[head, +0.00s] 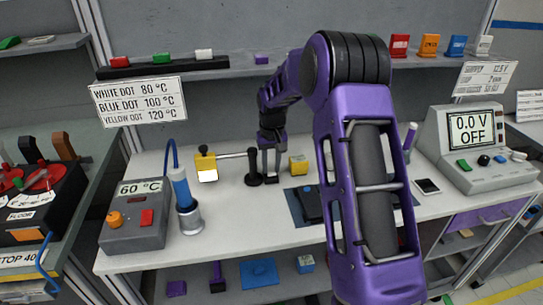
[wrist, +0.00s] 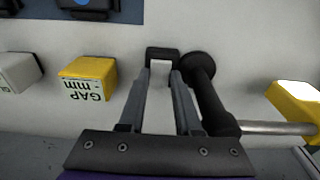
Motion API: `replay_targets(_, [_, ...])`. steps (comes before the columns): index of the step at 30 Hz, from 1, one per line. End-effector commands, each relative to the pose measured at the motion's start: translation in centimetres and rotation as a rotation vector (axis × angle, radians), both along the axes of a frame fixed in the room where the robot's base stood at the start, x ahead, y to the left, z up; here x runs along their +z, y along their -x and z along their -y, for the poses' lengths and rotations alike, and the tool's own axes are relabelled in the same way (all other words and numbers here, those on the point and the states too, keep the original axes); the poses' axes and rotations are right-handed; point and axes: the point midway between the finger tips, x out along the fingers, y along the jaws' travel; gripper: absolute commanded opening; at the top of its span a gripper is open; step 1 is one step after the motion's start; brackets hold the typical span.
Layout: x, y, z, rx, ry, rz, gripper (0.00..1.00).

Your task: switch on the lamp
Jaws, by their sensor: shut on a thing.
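My gripper (head: 271,170) reaches down to the white bench, and its fingertips (wrist: 161,78) are closed about a small dark piece (wrist: 162,52) at the bench top. What this piece is I cannot tell for sure. Right beside it in the wrist view is a black round-ended post (wrist: 208,100), which also stands left of the gripper in the head view (head: 254,171). A metal rod (head: 232,155) joins this post to a yellow block with a bright white face (head: 206,164), which may be the lamp. That block shows at the right edge of the wrist view (wrist: 298,101).
A yellow gap block (head: 298,165) stands just right of my gripper, near a dark blue mat (head: 293,207). A heater box reading 60 °C (head: 135,218) and a blue-topped cylinder (head: 186,205) are at left. A meter reading 0.0 V OFF (head: 478,148) is at right.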

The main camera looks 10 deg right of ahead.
Motion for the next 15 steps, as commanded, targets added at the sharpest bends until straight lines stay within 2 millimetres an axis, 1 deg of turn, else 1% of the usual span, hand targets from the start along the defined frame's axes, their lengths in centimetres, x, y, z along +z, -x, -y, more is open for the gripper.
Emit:
replay_targets(1, [0.32,-0.25,-0.01,-0.001,0.0,-0.027,0.0])
replay_targets(6, [0.09,-0.34,-0.01,0.001,0.0,-0.089,0.0])
replay_targets(15, [0.06,-0.36,0.0,0.001,0.0,-0.099,0.0])
